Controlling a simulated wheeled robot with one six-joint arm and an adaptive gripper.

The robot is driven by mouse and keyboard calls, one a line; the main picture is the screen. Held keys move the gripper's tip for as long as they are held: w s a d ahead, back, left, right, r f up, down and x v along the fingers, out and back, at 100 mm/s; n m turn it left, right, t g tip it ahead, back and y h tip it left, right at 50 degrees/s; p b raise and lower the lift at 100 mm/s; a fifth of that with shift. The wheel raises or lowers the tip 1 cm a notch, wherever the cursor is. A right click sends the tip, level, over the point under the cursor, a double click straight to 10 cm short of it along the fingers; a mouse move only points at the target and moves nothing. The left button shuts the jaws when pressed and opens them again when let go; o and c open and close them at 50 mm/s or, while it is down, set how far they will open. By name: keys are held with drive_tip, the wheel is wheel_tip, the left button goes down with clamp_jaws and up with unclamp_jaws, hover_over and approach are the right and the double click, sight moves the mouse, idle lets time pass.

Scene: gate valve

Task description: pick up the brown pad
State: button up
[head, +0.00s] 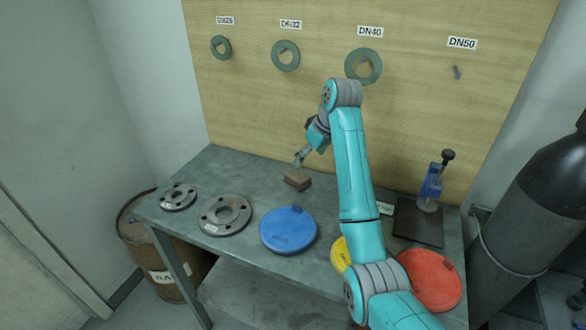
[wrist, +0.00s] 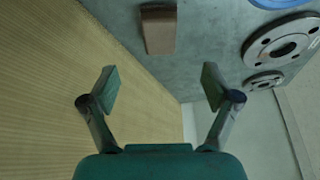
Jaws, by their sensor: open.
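The brown pad (head: 297,180) is a small block lying on the grey workbench (head: 250,178), near its back, behind the blue disc. It also shows in the wrist view (wrist: 158,30) at the top, a little left of centre, beyond my fingertips. My gripper (wrist: 160,88) is open with nothing between its fingers. In the head view my gripper (head: 300,158) is close to the pad, just behind and above it. I cannot tell from the head view whether it touches the pad, but the wrist view shows a gap.
A blue disc (head: 288,231), two grey flanges (head: 225,215) (head: 178,197), a yellow disc (head: 340,252) and a red disc (head: 432,280) lie on the bench. A dark stand with a blue tool (head: 431,185) is at right. The wooden board (head: 240,90) with green rings rises behind.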

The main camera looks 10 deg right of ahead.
hover_over(300, 176)
drive_tip(key=s, duration=0.2)
drive_tip(key=f, duration=0.4)
drive_tip(key=shift+w+d+f, duration=0.1)
drive_tip(key=shift+w+d, duration=0.1)
drive_tip(key=shift+d, duration=0.2)
drive_tip(key=shift+x, duration=3)
drive_tip(key=shift+s+d+f, duration=0.1)
drive_tip(key=c, duration=1.3)
